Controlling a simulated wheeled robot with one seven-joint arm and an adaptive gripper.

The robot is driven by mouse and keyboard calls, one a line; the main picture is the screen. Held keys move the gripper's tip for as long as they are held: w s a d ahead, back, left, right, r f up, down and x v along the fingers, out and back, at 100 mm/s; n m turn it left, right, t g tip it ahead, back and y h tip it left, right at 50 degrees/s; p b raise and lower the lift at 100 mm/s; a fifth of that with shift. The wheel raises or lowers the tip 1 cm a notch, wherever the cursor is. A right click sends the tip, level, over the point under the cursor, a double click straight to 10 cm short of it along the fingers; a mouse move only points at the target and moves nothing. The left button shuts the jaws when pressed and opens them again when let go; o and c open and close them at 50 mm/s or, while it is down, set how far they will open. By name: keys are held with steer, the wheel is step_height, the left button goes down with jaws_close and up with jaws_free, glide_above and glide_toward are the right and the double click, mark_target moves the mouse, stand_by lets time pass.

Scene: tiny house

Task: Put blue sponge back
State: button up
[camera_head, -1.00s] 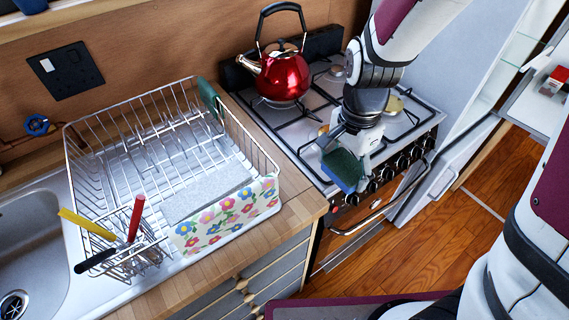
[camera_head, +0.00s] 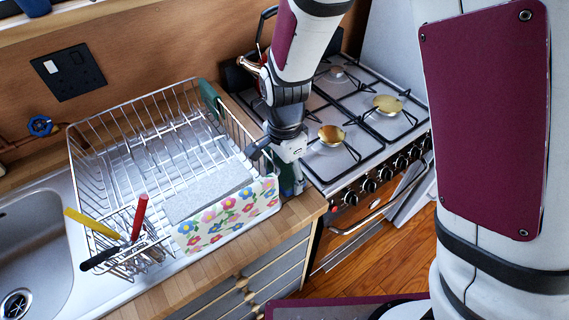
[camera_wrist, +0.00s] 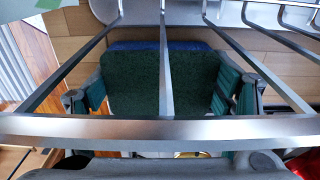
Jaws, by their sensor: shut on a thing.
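My gripper (camera_head: 291,172) is low over the wooden counter, just right of the dish rack's (camera_head: 222,108) right end. It is shut on the blue sponge, which is mostly hidden in the head view behind my gripper and the flowered cloth. In the wrist view the sponge (camera_wrist: 160,85) shows a dark green scouring face with a blue edge at the top, held between the two fingers (camera_wrist: 163,97). Metal rack wires cross between the wrist camera and the sponge. I cannot tell whether the sponge touches the counter.
The flowered cloth (camera_head: 230,215) hangs on the rack's front right end. A green item (camera_head: 210,98) is at the rack's back right corner. The sink (camera_head: 30,240) is left.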

mark_target(285, 170)
steer(key=shift+f, duration=0.15)
steer(key=o, duration=1.3)
steer(key=shift+o, duration=0.2)
step_height(285, 170, up, 11)
steer(key=shift+f+p, duration=0.1)
steer(key=shift+p, duration=0.25)
steer(key=s+d+r+n+t+y, duration=0.1)
steer(key=s+d+r+n, duration=0.2)
steer(key=d+r, duration=0.3)
steer(key=s+d+r+n+t, duration=0.1)
steer(key=s+d+r+n, duration=0.25)
steer(key=d+r, duration=0.3)
steer(key=s+d+r+n+t+h, duration=0.1)
steer(key=s+d+r+n+t, duration=0.2)
steer(key=s+d, duration=0.3)
steer(key=shift+s+n, duration=0.85)
steer(key=shift+s, duration=1.05)
